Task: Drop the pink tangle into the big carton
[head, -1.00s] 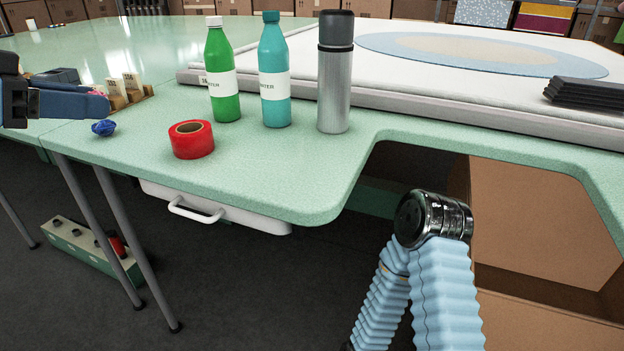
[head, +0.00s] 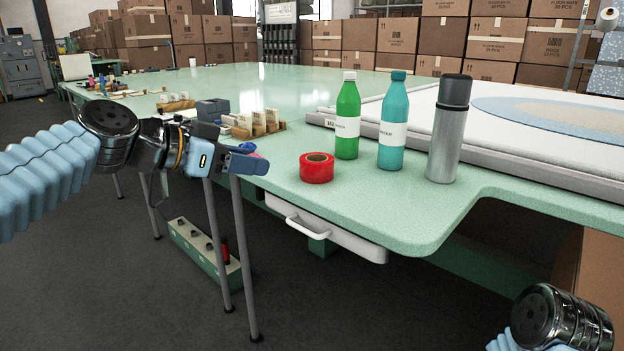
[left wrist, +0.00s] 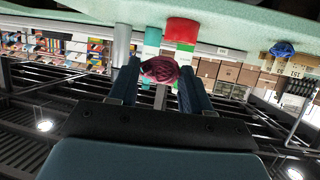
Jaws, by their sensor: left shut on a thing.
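My left gripper (head: 250,162) is at the left of the head view, beside the front edge of the green table. In the left wrist view, my left gripper (left wrist: 158,82) is shut on the pink tangle (left wrist: 160,68), a dark pink bundle between its fingers. In the head view the fingers mostly hide it. A large brown carton (head: 588,262) is partly in view at the lower right, below the table edge; its opening is not visible. My right gripper is out of view; only part of my right arm shows at the lower right.
On the green table (head: 420,225) stand a red tape roll (head: 316,172), a green bottle (head: 347,130), a teal bottle (head: 392,135) and a grey flask (head: 447,140). A blue tangle (left wrist: 283,48) lies on the table. A white drawer (head: 335,232) hangs below.

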